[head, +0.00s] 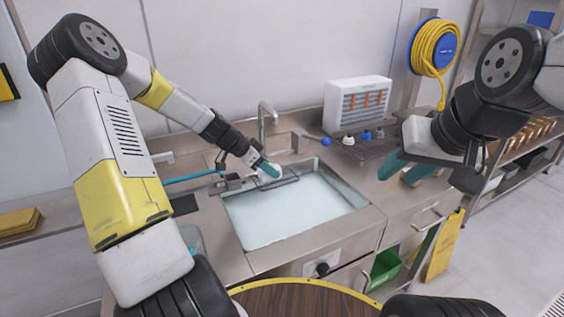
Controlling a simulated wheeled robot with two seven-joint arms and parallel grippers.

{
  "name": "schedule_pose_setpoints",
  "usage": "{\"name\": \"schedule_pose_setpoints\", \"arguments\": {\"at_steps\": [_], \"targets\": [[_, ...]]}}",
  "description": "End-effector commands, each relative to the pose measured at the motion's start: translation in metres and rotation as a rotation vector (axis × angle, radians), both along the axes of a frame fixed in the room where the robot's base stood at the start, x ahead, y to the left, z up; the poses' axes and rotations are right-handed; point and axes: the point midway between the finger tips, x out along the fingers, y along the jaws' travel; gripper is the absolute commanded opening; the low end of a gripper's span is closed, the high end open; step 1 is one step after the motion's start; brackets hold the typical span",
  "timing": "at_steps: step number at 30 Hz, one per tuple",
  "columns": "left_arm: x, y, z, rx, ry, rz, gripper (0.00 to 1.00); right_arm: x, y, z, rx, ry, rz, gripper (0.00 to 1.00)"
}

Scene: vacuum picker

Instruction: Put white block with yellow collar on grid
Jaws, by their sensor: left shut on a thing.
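My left gripper (267,170) has teal fingertips and is low over the back left corner of the sink. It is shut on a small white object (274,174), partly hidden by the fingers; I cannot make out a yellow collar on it. A dark wire grid (377,148) lies on the counter right of the sink. Small white and blue blocks stand at its back edge, among them a white block (348,140). My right gripper (405,171) is over the counter right of the sink, its teal fingers apart, with nothing seen between them.
The sink (250,247) holds pale water, with a dark metal frame (284,183) at its back edge. A tap (263,115) rises behind it. A white panel box (357,103) stands behind the grid. A blue block (326,141) sits left of the grid.

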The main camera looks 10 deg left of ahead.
Motion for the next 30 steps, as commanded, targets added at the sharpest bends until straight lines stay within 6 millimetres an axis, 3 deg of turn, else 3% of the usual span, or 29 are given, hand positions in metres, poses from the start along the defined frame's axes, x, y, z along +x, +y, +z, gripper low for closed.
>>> {"name": "schedule_pose_setpoints", "arguments": {"at_steps": [3,6,14,20,29,30], "targets": [[0.028,-0.006,-0.003,-0.001,-0.001,-0.002,0.00,0.000,0.000,0.000,0.000,0.000,0.000,0.36],[0.042,-0.007,-0.004,0.000,-0.001,-0.001,0.00,0.000,0.000,0.000,0.000,0.000,0.000,0.36],[0.060,-0.011,-0.007,-0.001,0.001,-0.001,0.00,0.000,0.000,0.000,0.000,0.000,0.000,0.36],[0.057,-0.010,-0.038,-0.002,0.003,0.001,0.00,0.000,0.000,0.000,0.000,0.000,0.000,0.36],[0.057,-0.010,-0.041,-0.001,0.001,0.000,0.00,0.000,0.000,0.000,0.000,0.000,0.000,0.36],[0.057,-0.010,-0.041,-0.001,0.001,0.000,0.44,0.000,0.000,0.000,0.000,0.000,0.000,0.36]]}}
